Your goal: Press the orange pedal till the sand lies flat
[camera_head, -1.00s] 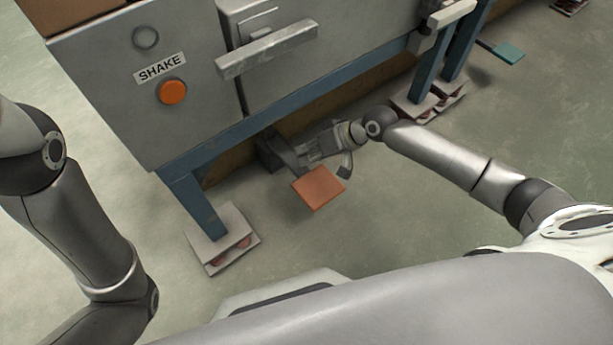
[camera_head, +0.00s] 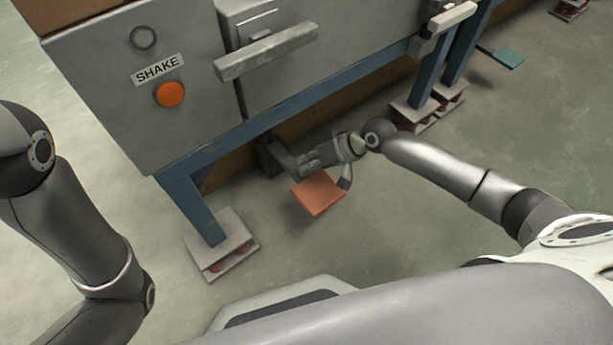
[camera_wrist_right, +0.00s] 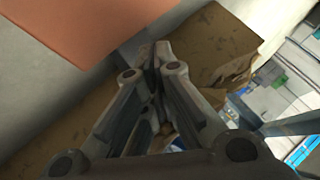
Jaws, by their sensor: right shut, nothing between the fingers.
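The orange pedal (camera_head: 318,194) is a flat square plate low beside the machine's blue frame, at the middle of the head view. In the right wrist view the pedal (camera_wrist_right: 90,22) fills the upper left. My right gripper (camera_head: 303,161) is shut and empty, just behind the pedal on the machine's side. In the wrist view its fingertips (camera_wrist_right: 152,55) are together, below and right of the pedal's edge. I cannot tell whether it touches the pedal. My left arm is at the left, with its gripper out of view. The sand is not visible.
The grey machine has a round orange button (camera_head: 170,94) under a SHAKE label (camera_head: 158,69) and a long grey handle (camera_head: 265,53). Blue legs stand on pale feet (camera_head: 222,245). A teal pedal (camera_head: 502,55) lies far right. The floor in front is clear.

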